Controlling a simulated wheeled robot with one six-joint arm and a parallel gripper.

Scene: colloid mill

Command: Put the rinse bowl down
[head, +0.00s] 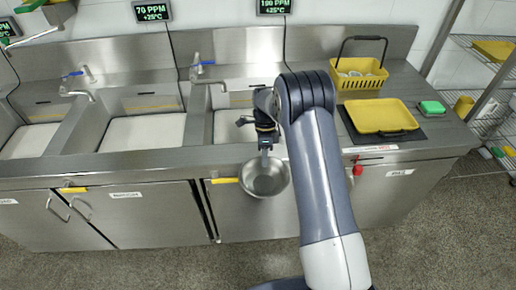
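The rinse bowl (266,180) is a round shiny metal bowl with its open side facing up toward the camera. My gripper (265,149) points down at the bowl's far rim and appears shut on it; the fingertips are small and partly dark here. The bowl is held in the air in front of the counter's front edge, before the cabinet doors. My arm hides part of the counter and of the basin behind it.
Metal sinks (142,132) with taps fill the counter's left and middle. On the right counter (437,132) stand a yellow basket (360,82), a yellow tray (382,115) on a dark mat and a green sponge (432,107). A wire rack (480,60) stands far right.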

